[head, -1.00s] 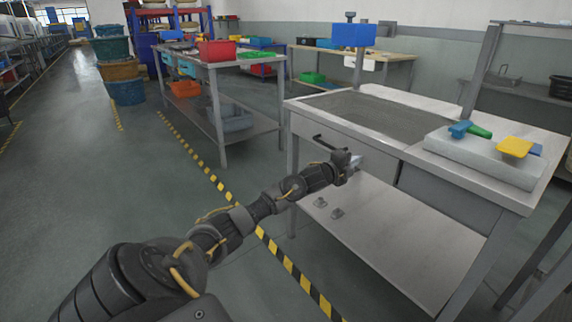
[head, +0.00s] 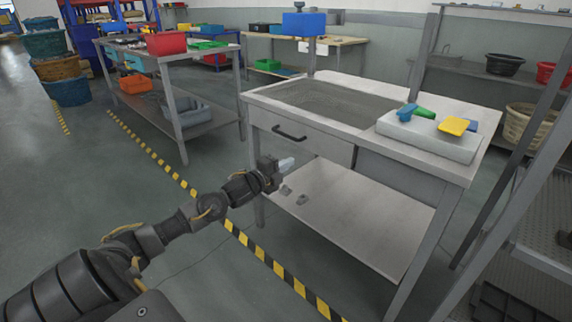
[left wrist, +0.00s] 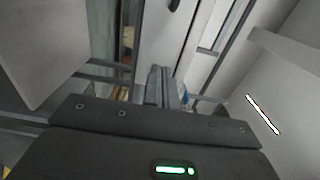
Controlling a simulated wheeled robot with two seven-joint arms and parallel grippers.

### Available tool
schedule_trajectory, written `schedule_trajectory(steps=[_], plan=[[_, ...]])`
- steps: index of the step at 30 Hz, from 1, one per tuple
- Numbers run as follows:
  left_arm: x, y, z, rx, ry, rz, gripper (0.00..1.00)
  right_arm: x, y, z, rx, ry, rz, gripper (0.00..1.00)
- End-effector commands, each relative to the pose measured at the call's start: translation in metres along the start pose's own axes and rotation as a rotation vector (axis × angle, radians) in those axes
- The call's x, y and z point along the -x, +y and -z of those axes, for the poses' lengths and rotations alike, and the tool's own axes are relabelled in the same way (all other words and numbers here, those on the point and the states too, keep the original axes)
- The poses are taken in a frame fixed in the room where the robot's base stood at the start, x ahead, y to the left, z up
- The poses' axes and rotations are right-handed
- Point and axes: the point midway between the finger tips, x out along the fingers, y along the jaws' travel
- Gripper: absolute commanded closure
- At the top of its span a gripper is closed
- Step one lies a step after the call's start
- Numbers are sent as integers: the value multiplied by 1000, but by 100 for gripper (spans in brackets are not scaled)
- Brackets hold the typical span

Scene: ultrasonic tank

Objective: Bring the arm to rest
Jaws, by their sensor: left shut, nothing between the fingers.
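My left gripper (head: 284,164) is shut and empty in the head view. It hangs in front of the metal bench, below and left of the drawer's dark handle (head: 289,133) and apart from it. In the left wrist view the shut fingers (left wrist: 165,88) point away from the camera, nothing between them. The left arm (head: 205,207) reaches in from the lower left, stretched forward. My right gripper is in neither view.
The bench (head: 330,138) has a sunken grey basin (head: 325,103) and a light slab (head: 428,139) with coloured tools on top. Its lower shelf (head: 345,215) is near my gripper. Another table (head: 165,58) with bins stands at the back left. The floor on the left is open.

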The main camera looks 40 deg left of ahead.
Motion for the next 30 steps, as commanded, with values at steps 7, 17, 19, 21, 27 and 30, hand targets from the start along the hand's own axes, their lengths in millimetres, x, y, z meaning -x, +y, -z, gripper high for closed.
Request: schedule_trajectory(steps=[7,17,19,21,27,30], plan=[[2,0,0,0,0,-1,100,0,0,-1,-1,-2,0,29],[5,12,-15,142,-124,-86,100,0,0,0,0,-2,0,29],[11,18,-6,251,-197,-131,100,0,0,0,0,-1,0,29],[30,48,20,411,-277,-213,100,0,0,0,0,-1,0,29],[123,140,111,809,-501,-479,100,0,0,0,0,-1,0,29],[175,170,152,954,-599,-597,100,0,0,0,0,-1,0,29]])
